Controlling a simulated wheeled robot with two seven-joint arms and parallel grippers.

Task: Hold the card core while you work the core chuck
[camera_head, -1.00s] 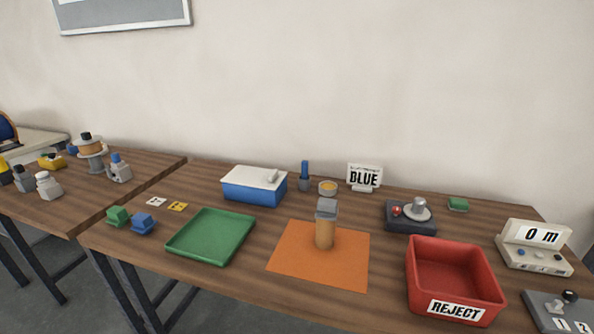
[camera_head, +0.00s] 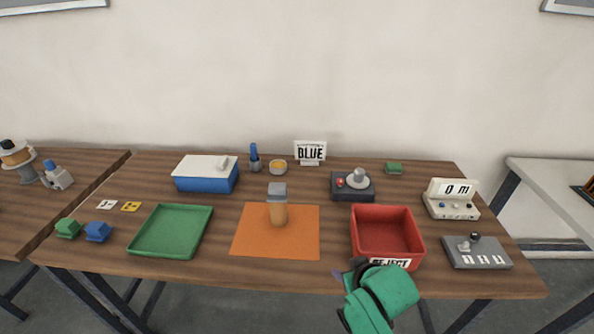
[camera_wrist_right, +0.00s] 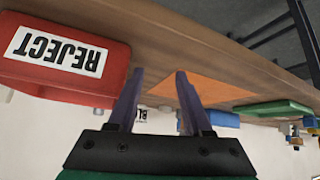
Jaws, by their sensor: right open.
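My right gripper (camera_head: 347,269) is at the table's front edge, in front of the red bin and to the right of the core, touching neither core nor chuck. In the right wrist view its two fingers (camera_wrist_right: 160,75) are apart with nothing between them. My left gripper is not in view.
A red REJECT bin (camera_head: 417,236) stands right of the mat, close to my right gripper. A green tray (camera_head: 207,222) lies left. A blue box (camera_head: 205,182), a grey device with a red button (camera_head: 338,190) and a BLUE sign (camera_head: 310,152) stand behind. A lever panel (camera_head: 478,254) is at right.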

